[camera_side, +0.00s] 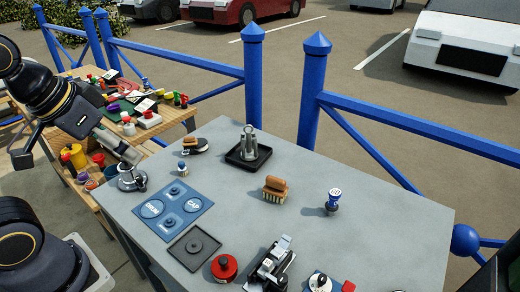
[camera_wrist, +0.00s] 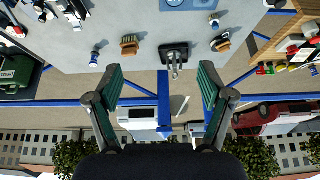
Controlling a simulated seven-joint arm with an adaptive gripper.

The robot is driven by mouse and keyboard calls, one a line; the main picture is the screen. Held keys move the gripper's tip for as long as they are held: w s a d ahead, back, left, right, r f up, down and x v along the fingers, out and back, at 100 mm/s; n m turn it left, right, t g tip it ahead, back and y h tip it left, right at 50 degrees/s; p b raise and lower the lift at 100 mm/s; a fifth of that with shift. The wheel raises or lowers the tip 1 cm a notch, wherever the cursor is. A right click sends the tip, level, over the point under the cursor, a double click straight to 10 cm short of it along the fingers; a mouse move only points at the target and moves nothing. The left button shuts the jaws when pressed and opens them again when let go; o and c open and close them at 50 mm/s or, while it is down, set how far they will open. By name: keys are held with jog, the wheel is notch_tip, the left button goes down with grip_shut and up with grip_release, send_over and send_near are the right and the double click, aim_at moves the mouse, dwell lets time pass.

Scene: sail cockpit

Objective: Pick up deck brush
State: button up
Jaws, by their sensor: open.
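A wooden-backed brush with pale bristles (camera_side: 275,189) stands on the grey table, right of the middle. In the wrist view the brush (camera_wrist: 130,44) is near the table's edge, left of centre. A smaller brown-topped brush-like item (camera_side: 190,142) is at the table's back left, by a dark round piece; it also shows in the wrist view (camera_wrist: 221,43). My gripper (camera_wrist: 161,74) is open and empty, its green-padded fingers wide apart.
A black square tray with grey upright pieces (camera_side: 248,152) stands behind the brush. A blue-topped item (camera_side: 333,200) is to its right. A blue panel (camera_side: 173,210), a red round part (camera_side: 224,267) and a black-and-silver device (camera_side: 271,262) are nearer. Blue fence posts (camera_side: 314,95) rise behind.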

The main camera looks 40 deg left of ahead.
jog(key=shift+o, duration=0.3)
jog(key=o, duration=0.3)
dwell(0.3)
